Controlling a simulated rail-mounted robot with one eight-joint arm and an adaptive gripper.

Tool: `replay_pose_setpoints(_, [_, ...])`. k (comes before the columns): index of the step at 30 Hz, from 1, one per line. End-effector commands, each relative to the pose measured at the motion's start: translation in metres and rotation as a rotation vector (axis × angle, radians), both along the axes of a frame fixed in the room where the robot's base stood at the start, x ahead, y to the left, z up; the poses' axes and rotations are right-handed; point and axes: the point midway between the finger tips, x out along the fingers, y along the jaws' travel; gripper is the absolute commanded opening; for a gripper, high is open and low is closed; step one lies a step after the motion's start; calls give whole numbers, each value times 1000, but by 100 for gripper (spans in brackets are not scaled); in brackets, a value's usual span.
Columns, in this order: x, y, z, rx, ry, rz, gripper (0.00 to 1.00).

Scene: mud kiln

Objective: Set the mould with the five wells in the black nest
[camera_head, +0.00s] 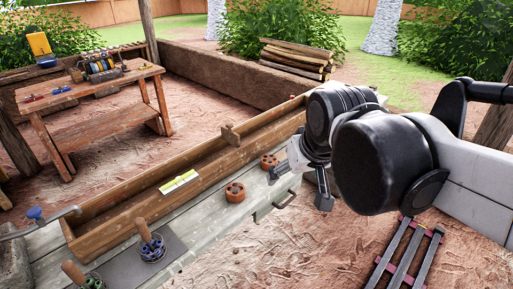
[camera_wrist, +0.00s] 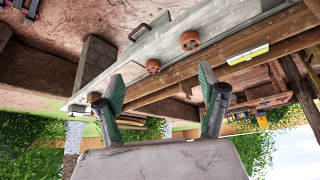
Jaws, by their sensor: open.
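Two round terracotta moulds stand on the grey bench top (camera_head: 212,216): a nearer mould (camera_head: 235,192) and a farther mould (camera_head: 269,161), both with dark wells on top. The wells are too small to count. My gripper (camera_head: 300,188) is open and empty, above the bench near the farther mould. Its green-padded fingers stand wide apart in the wrist view (camera_wrist: 161,75). I cannot make out the black nest for certain.
A long wooden trough (camera_head: 150,209) runs behind the moulds, with a yellow-green level (camera_head: 180,182) on it. Wood-handled tools in round holders (camera_head: 152,247) stand on a dark mat (camera_head: 120,262) at the near left. A dark handle (camera_head: 285,200) sticks out at the bench's front edge.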

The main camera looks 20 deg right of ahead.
Motion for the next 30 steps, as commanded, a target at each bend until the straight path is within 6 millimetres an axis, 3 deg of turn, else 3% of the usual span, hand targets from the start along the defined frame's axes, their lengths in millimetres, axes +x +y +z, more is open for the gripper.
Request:
replay_pose_setpoints(3, [-28,3,-14,1,-38,3,73])
replay_pose_setpoints(10, [-55,5,-32,3,-85,8,73])
replay_pose_setpoints(12, [-58,5,-34,3,-91,8,77])
replay_pose_setpoints(26, [-59,6,-35,3,-93,10,77])
replay_pose_setpoints(30, [-51,11,-31,2,-89,31,77])
